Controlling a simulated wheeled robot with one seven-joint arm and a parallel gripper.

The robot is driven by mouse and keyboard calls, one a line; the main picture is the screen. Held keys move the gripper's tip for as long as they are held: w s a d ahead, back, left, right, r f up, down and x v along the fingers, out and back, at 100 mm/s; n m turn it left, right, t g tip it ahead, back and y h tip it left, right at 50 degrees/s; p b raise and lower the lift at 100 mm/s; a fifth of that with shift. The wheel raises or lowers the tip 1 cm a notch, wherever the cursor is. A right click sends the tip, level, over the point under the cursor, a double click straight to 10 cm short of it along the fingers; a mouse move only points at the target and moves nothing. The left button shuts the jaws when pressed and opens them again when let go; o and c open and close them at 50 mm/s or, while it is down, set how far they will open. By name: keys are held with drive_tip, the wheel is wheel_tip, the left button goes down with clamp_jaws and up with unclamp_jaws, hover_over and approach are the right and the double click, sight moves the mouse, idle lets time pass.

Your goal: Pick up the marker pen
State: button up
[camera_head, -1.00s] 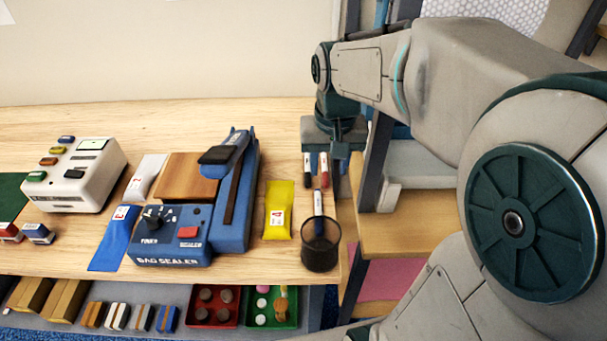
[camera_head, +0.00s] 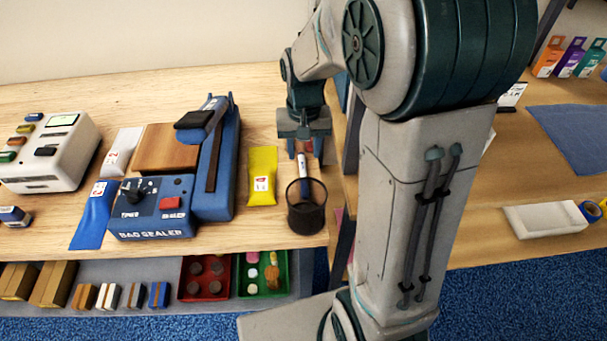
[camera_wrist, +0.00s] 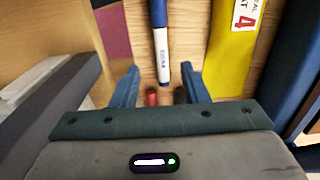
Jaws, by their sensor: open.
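A white and blue marker pen (camera_head: 303,164) leans up out of a black mesh cup (camera_head: 317,214) near the table's front right edge. In the wrist view the same marker (camera_wrist: 161,55) points down between my fingers, with its lower end just past the fingertips. My gripper (camera_wrist: 160,68) is open and empty, one blue finger on each side of the marker with gaps.
A yellow packet (camera_head: 262,176) lies left of the cup, beside the blue bag sealer (camera_head: 152,222). A shelf below holds a red tray (camera_head: 180,287) and a green tray (camera_head: 241,284). A second wooden table (camera_head: 470,238) stands to the right, across a gap.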

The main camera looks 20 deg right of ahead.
sight(303, 167)
wheel_tip(303, 167, down, 5)
drive_tip(key=shift+a, duration=0.1)
clamp_jaws()
drive_tip(key=shift+r, duration=0.1)
